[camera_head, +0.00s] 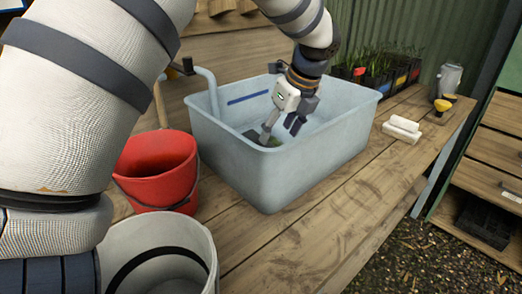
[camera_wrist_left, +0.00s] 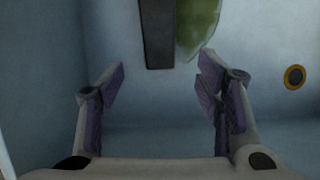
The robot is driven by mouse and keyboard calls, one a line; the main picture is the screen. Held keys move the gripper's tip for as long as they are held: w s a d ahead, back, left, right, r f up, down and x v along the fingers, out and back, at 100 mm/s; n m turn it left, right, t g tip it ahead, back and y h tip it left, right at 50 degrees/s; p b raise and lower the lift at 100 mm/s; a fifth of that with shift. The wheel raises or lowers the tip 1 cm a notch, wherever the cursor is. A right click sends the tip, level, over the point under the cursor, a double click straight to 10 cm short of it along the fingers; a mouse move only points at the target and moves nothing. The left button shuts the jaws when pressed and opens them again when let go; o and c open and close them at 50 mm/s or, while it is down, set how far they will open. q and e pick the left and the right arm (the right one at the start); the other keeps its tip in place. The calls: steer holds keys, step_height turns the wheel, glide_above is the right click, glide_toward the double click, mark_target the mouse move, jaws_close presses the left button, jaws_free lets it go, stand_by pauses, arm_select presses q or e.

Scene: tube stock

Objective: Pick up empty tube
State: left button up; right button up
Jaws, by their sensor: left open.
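My left gripper (camera_head: 280,133) reaches down inside the pale blue tub (camera_head: 243,165), its fingers spread and nothing between them. In the left wrist view the open gripper (camera_wrist_left: 160,80) has a finger at each side. A dark, narrow, straight-sided piece (camera_wrist_left: 157,32) lies ahead of the fingertips, cut off by the top edge; it may be the empty tube, but I cannot tell. A green leaf-shaped thing (camera_wrist_left: 198,25) lies right beside it. In the head view, a dark and green patch on the tub floor shows partly behind the gripper. My right gripper is not in view.
The tub's walls stand around the gripper. A red bucket (camera_head: 156,170) and a white bucket (camera_head: 160,245) are at the left. A yellow-ringed disc (camera_wrist_left: 295,77) is in the tub.

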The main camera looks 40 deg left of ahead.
mark_target(270, 149)
arm_select(q)
steer(key=x, duration=0.8)
steer(key=shift+s+a+f, duration=0.1)
steer(key=shift+a, duration=0.1)
steer(key=c, duration=1.1)
